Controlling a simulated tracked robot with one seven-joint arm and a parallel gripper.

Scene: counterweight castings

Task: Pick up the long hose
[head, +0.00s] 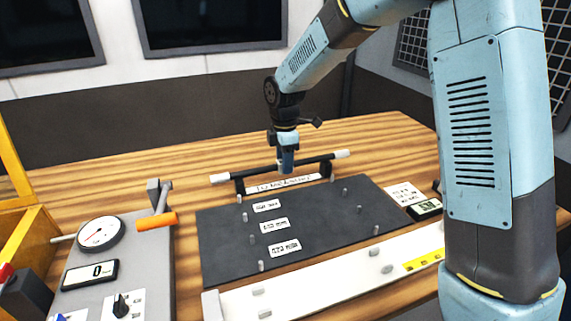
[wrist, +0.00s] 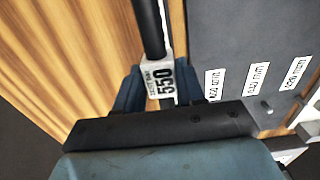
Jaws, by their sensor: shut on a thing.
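The long hose (head: 254,171) is a straight black tube with white ends, lying across the back of the dark mat in the head view. My gripper (head: 286,168) reaches down onto its middle and is shut on it. In the wrist view the hose (wrist: 150,27) runs up from between the fingers (wrist: 160,88), with a white label reading 550 at the grip. The hose is at the level of the rack (head: 282,185) with two dark uprights. I cannot tell whether it still touches them.
The dark mat (head: 225,240) has several pegs and white length labels. In front lies a white measuring board (head: 330,288) with a yellow strip. At left is a grey panel (head: 90,255) with a round gauge (head: 101,234) and an orange-handled lever (head: 157,221). Bare wooden table lies behind the rack.

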